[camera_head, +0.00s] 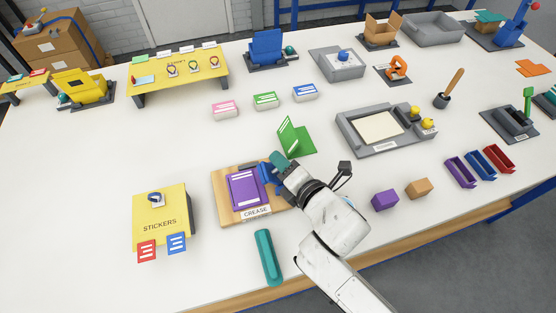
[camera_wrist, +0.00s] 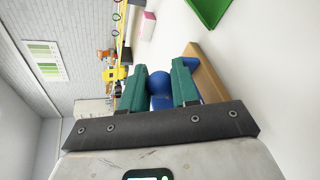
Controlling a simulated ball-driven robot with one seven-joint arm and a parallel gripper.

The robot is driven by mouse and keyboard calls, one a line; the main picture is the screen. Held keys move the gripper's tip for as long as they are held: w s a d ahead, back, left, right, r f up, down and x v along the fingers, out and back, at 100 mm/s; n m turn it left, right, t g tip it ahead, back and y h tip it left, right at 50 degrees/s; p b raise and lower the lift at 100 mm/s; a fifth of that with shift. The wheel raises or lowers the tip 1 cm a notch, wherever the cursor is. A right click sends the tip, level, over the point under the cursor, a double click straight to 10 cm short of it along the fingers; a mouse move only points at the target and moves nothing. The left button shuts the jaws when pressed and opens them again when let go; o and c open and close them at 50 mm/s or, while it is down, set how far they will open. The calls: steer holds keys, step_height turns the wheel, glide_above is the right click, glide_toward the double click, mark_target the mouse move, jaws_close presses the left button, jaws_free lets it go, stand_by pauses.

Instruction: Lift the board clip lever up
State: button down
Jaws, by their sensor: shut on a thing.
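The wooden board (camera_head: 224,184) lies on the white table with a "CREASE" label at its front edge. A purple card (camera_head: 243,190) with white lines lies on it. The blue clip lever (camera_head: 265,174) is at the card's right side, partly hidden by my gripper. My gripper (camera_head: 273,165) is at the lever, over the board. In the wrist view my gripper's teal fingers (camera_wrist: 161,82) are shut on the lever's round blue knob (camera_wrist: 159,84). A tan edge of the board shows beside the right finger. The clip's lower part is mostly hidden.
A green folded card (camera_head: 294,138) stands just behind the board. A teal roller-like bar (camera_head: 267,257) lies in front. A yellow "STICKERS" box (camera_head: 160,212) is at left, and purple (camera_head: 384,200) and tan blocks (camera_head: 419,188) are at right. The table's middle left is clear.

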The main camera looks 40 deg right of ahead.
steer(key=shift+s+d+f+m+t+y, duration=0.1)
steer(key=shift+d+f+m+t+y, duration=0.2)
steer(key=shift+m, duration=0.45)
steer(key=shift+s+d+f+m+t+y, duration=0.1)
steer(key=shift+d+m+t+y, duration=0.25)
steer(key=shift+m, duration=0.4)
steer(key=c, duration=0.9)
jaws_free()
steer(key=b+v, duration=0.2)
steer(key=v, duration=0.7)
steer(key=shift+s+d, duration=0.1)
steer(key=shift+s, duration=0.2)
steer(key=shift+s+r, duration=0.3)
steer(key=shift+s, duration=0.3)
